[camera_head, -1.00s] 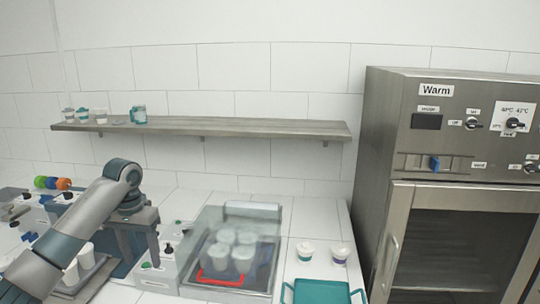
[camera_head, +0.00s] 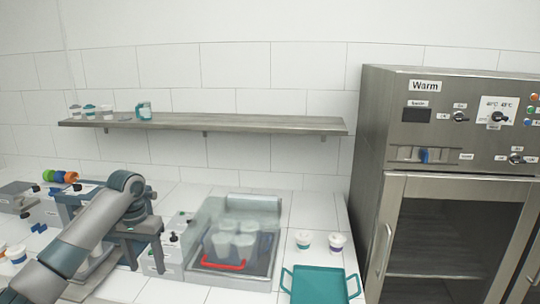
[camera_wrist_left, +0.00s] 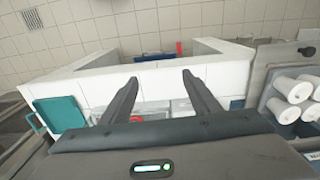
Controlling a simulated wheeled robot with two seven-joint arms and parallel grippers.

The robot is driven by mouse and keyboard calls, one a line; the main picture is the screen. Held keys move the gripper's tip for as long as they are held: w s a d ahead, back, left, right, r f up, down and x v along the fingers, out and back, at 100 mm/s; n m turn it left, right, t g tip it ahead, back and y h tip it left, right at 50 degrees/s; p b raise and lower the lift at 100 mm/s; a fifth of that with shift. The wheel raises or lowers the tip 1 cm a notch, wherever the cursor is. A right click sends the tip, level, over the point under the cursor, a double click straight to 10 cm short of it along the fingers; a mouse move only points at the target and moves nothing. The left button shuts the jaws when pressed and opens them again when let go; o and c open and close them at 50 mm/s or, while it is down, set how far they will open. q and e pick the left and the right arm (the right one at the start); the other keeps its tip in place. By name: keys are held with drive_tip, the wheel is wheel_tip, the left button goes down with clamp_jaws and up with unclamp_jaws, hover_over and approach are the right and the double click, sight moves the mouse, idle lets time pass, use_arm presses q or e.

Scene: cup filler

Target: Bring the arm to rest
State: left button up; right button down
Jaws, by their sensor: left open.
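My left arm (camera_head: 85,235) reaches in from the lower left of the head view and bends down over the machines at the left of the counter. Its fingertips are hard to make out there. In the left wrist view my left gripper (camera_wrist_left: 158,88) has its two dark fingers spread, with nothing held between them. A red handle (camera_wrist_left: 136,117) shows beyond the fingers. My right gripper is in neither view.
A clear-covered box (camera_head: 235,205) with several white cups stands mid-counter. A steel warming cabinet (camera_head: 390,150) stands far right. A shelf (camera_head: 230,123) holds several small cups.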

use_arm(q)
wheel_tip(320, 180, down, 29)
drive_tip(key=s+d+n+b, duration=0.1)
drive_tip(key=d+b, duration=0.1)
drive_tip(key=b, duration=0.1)
drive_tip(key=s+f+b, duration=0.1)
drive_tip(key=s+f, duration=0.7)
drive_tip(key=f, duration=0.4)
drive_tip(key=s+d+f+t+b, duration=0.1)
drive_tip(key=s+f+b, duration=0.1)
drive_tip(key=s+f, duration=0.75)
drive_tip(key=s+f+b, duration=0.1)
drive_tip(key=s+f, duration=0.4)
drive_tip(key=f, duration=0.9)
drive_tip(key=s+d+f+b, duration=0.1)
drive_tip(key=s+f, duration=0.4)
drive_tip(key=s, duration=0.9)
drive_tip(key=s+d+f+m+b, duration=0.1)
drive_tip(key=s+f, duration=0.5)
drive_tip(key=s, duration=0.7)
drive_tip(key=s+d+f+m+b, duration=0.1)
drive_tip(key=s+f, duration=0.5)
drive_tip(key=s, duration=0.8)
drive_tip(key=shift+s+d+f+b, duration=0.15)
drive_tip(key=shift+s+d+b, duration=0.15)
drive_tip(key=shift+d+b, duration=0.6)
drive_tip(key=shift+d, duration=0.25)
